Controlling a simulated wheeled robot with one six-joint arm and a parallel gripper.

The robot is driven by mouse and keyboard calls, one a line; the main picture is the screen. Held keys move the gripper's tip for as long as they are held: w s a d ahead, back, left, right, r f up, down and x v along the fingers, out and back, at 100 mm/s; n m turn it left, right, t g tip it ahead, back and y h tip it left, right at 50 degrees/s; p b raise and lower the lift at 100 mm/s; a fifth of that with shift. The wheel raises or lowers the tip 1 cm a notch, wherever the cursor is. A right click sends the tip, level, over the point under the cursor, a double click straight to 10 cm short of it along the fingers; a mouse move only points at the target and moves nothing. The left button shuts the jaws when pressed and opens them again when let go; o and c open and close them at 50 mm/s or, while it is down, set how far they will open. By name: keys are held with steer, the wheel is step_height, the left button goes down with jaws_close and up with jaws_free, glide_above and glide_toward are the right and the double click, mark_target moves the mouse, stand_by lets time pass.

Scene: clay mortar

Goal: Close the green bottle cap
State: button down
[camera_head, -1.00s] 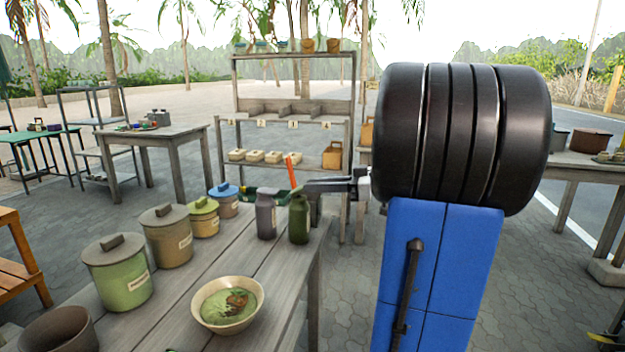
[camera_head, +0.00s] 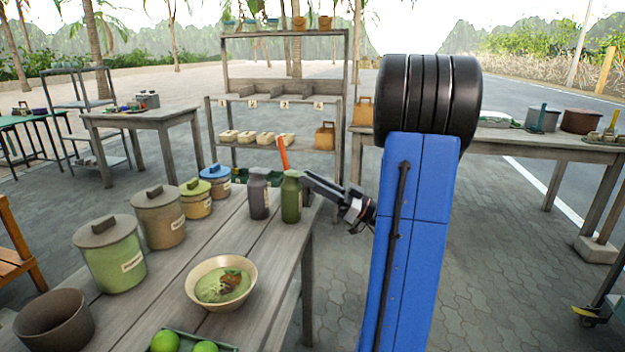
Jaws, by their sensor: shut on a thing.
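The green bottle (camera_head: 291,201) stands upright at the far right end of the long wooden table. Its green cap (camera_head: 291,174) shows at the bottle's top, but is too small to tell whether it is fully seated. My gripper (camera_head: 304,179) reaches in from the right at the height of the bottle's top, its wrist lower than its tips. It is shut on the cap, with the fingertips partly lost against the bottle.
A dark grey bottle (camera_head: 258,197) stands close left of the green one. Lidded jars, including a green one (camera_head: 110,258), line the table's left side. A bowl (camera_head: 221,284) and a tray with green fruit (camera_head: 185,342) are nearer. An orange stick (camera_head: 283,153) rises behind the bottles.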

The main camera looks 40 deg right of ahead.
stand_by(0.3)
steer(key=c, duration=1.6)
jaws_free()
